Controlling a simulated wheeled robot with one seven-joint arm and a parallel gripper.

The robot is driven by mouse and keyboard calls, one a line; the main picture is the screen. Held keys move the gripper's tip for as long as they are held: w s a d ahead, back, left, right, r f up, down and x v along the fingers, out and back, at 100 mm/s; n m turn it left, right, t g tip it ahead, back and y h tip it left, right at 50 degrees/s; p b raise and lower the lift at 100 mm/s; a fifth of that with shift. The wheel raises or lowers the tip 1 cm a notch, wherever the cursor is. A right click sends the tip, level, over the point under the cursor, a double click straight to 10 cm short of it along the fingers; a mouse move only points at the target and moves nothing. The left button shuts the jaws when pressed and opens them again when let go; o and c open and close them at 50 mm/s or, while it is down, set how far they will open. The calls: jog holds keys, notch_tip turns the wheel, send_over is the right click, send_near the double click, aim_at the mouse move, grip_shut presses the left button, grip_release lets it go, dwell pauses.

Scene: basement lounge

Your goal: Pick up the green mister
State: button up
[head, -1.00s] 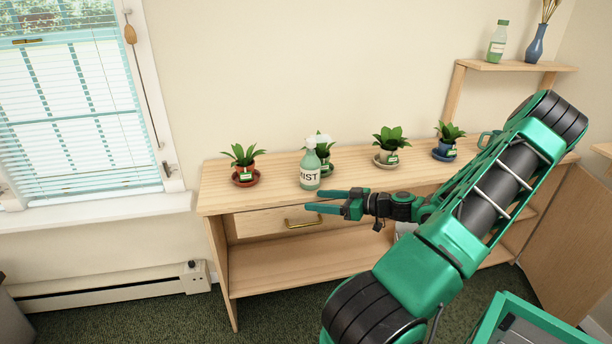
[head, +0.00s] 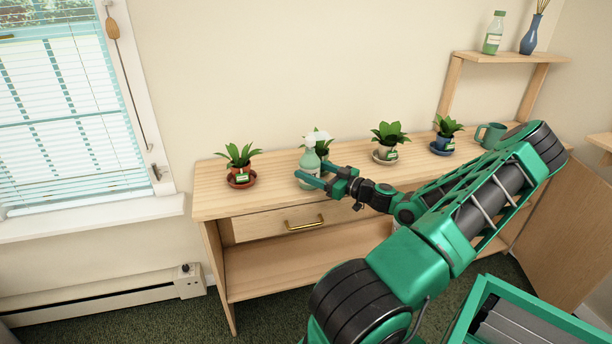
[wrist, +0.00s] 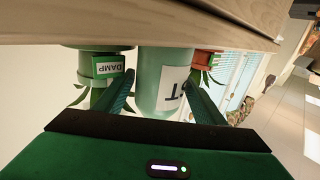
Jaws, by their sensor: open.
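The green mister (head: 310,157) is a pale green bottle with a white spray head, upright on the wooden console. It also shows upside down in the wrist view (wrist: 160,70), with part of its white label visible. My gripper (head: 310,170) is open at the mister, with one finger on either side of the bottle in the head view. In the wrist view the bottle stands between and beyond my two fingertips (wrist: 160,92). I cannot tell whether either finger touches it. The near finger hides part of its lower body in the head view.
A potted plant (head: 324,145) stands close behind the mister; its DAMP label (wrist: 109,69) shows in the wrist view. Another plant in a red pot (head: 240,174) is to the left. More plants and a teal mug (head: 491,135) stand to the right. The console (head: 215,202) is bare along its front left.

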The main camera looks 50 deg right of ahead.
jog(key=shift+w+a+f, duration=0.1)
jog(key=shift+w+a, duration=0.05)
jog(key=shift+w, duration=1.15)
jog(key=shift+w+a+f, duration=0.1)
jog(key=shift+w+a, duration=0.05)
jog(key=shift+w, duration=1.15)
jog(key=c, duration=1.4)
jog(key=shift+o, duration=0.2)
jog(key=shift+r, duration=0.15)
